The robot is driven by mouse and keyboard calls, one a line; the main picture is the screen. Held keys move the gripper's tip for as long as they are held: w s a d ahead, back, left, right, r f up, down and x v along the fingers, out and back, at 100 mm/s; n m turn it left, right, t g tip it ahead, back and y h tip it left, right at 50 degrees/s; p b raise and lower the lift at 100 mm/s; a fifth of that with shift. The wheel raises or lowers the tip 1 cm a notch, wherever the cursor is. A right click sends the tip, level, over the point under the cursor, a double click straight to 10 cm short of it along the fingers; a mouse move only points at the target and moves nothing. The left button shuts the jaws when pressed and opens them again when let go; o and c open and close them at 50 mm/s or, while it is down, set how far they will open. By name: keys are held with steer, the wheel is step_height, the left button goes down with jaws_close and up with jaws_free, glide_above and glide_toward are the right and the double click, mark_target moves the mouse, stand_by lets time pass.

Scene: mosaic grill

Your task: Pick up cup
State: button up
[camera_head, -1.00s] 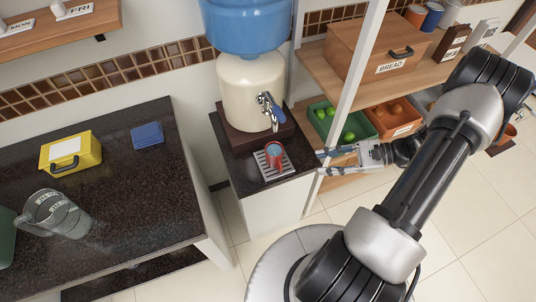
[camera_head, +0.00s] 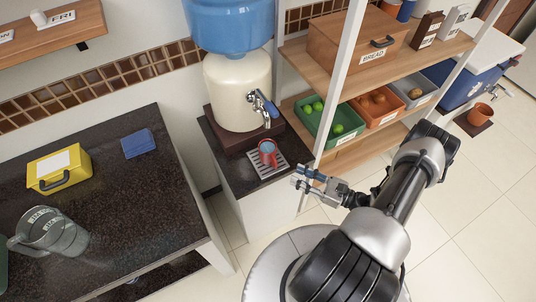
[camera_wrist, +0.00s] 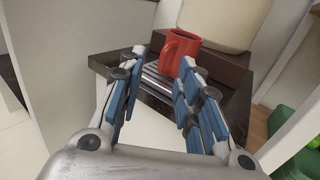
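A red cup (camera_head: 267,150) stands upright on a grey slatted drip tray (camera_head: 280,165), below the tap of the water dispenser. Its inside looks bluish in the head view. In the wrist view the cup (camera_wrist: 176,54) is ahead, beyond the fingertips, with its handle towards me. My gripper (camera_head: 298,178) is to the right of the dark counter top in the head view, apart from the cup. In the wrist view my gripper (camera_wrist: 162,72) is open and empty, its blue-padded fingers spread. The right finger overlaps the cup's lower edge in that view.
The water dispenser (camera_head: 238,90) stands behind the cup. A white shelf post (camera_head: 339,85) and shelves with a green crate (camera_head: 347,116) are to the right. A dark counter (camera_head: 120,215) with a glass pitcher (camera_head: 50,232) is at left. Tiled floor is open at lower right.

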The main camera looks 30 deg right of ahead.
mark_target(270, 156)
steer(key=shift+w+d+b+x, duration=0.15)
steer(key=shift+b+x, duration=0.2)
steer(key=shift+x, duration=1.8)
steer(key=shift+w+d+b+x, duration=0.15)
steer(key=shift+b+x, duration=0.2)
steer(key=shift+x, duration=1.85)
steer(key=shift+s+f, duration=0.1)
steer(key=shift+f, duration=0.1)
steer(key=shift+c, duration=0.2)
jaws_close()
